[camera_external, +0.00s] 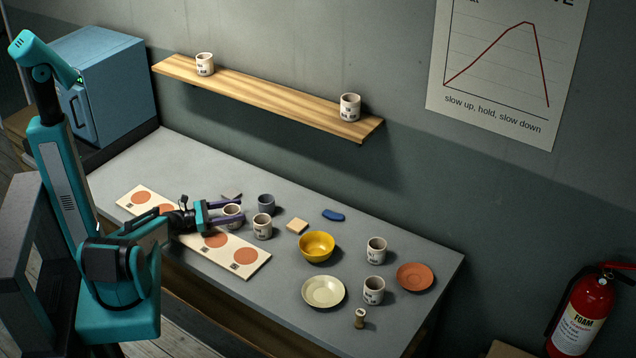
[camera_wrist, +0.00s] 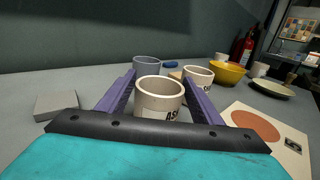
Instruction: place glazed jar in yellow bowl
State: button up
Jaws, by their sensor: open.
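The yellow bowl (camera_external: 317,247) sits empty on the grey table, right of centre; it also shows at the right in the wrist view (camera_wrist: 229,74). My gripper (camera_external: 239,209) is open, low over the table. Its purple fingers lie on either side of a white jar with dark lettering (camera_wrist: 159,99); I cannot tell if they touch it. Just past the fingertips stand a blue-grey jar (camera_external: 266,204) and another white lettered jar (camera_external: 262,226). The blue-grey one differs in colour from the white jars; which jar is the glazed one is not certain.
A panel with orange discs (camera_external: 246,256) lies along the front edge. Two white jars (camera_external: 376,250) (camera_external: 374,290), a cream plate (camera_external: 323,291), a terracotta plate (camera_external: 415,277) and a small spool (camera_external: 360,318) are at the right. A tan block (camera_external: 297,227) and blue object (camera_external: 333,215) lie behind the bowl.

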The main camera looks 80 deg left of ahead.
aim_at(239, 209)
jog(key=shift+w+a+p, duration=0.15)
jog(key=shift+w+p, duration=0.55)
jog(key=shift+w, duration=1.05)
jog(key=shift+c, duration=0.5)
jog(key=c, duration=0.9)
jog(key=shift+r, duration=0.25)
jog(key=shift+r+b, duration=0.45)
jog(key=shift+r, duration=0.5)
notch_tip(239, 209, up, 8)
jog(key=p, duration=0.7)
jog(key=shift+f, duration=0.15)
